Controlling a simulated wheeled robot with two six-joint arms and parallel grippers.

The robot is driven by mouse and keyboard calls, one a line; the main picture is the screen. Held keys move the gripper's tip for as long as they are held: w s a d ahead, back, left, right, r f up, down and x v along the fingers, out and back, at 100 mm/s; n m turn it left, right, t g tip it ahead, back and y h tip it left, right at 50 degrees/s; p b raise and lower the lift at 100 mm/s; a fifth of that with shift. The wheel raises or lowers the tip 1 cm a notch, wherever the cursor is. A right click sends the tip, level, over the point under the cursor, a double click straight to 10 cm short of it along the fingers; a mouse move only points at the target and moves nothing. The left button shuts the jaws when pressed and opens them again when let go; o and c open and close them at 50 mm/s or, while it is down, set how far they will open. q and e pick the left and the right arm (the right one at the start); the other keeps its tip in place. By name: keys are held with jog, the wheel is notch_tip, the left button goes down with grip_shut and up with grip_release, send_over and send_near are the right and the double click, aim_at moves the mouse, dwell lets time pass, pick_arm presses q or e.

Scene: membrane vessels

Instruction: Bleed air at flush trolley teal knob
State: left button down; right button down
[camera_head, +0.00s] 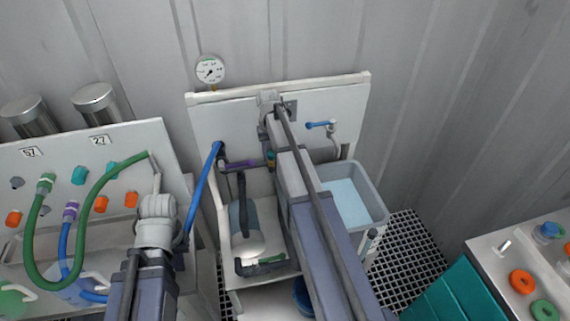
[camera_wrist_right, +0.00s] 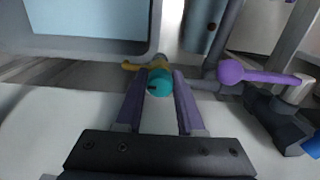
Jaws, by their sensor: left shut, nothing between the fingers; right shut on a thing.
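The teal knob (camera_wrist_right: 159,82) sits at the end of a yellow fitting (camera_wrist_right: 135,66) in the right wrist view. My right gripper (camera_wrist_right: 159,88) is shut on the teal knob, with a purple finger on each side. In the head view the right arm covers much of the trolley, and the knob (camera_head: 270,157) is small beside it. The flush trolley (camera_head: 205,118) stands against the wall, with a pale back panel. My left gripper (camera_head: 156,182) is shut and empty, in front of the panel at left, near a green hose.
A purple lever (camera_wrist_right: 255,75) is close to the right of the knob in the wrist view. A round gauge (camera_head: 210,69) tops the trolley. A blue-handled tap (camera_head: 320,125) is above a grey tub (camera_head: 378,205). Green (camera_head: 33,235) and blue hoses hang at left.

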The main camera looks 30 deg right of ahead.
jog(key=n, duration=1.2)
dwell(0.4)
dwell(6.4)
